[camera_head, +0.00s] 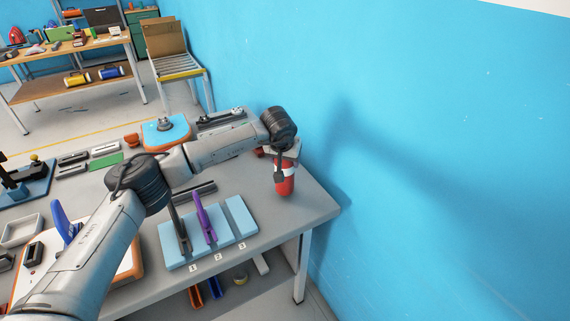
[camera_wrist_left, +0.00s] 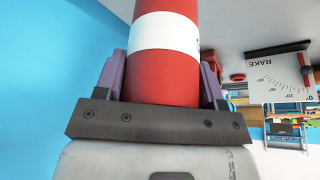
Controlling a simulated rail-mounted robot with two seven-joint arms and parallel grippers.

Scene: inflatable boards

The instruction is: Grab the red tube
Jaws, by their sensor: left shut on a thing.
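The red tube (camera_head: 285,180) stands upright near the right end of the grey workbench in the head view, with a white band near its top. In the left wrist view the red tube (camera_wrist_left: 163,75) fills the middle, with its white band across it. My left gripper (camera_head: 285,158) is shut on the tube, with one purple finger on each side of it in the left wrist view (camera_wrist_left: 162,82). The tube's top is partly hidden behind the gripper in the head view. I cannot tell whether its base touches the bench. My right gripper is not in view.
A light blue board (camera_head: 172,243) with numbered slots holds a dark piece and a purple piece (camera_head: 205,218) left of the tube. A blue-topped orange block (camera_head: 165,131) stands farther back. The blue wall (camera_head: 420,150) is close on the right. The bench corner (camera_head: 325,208) is bare.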

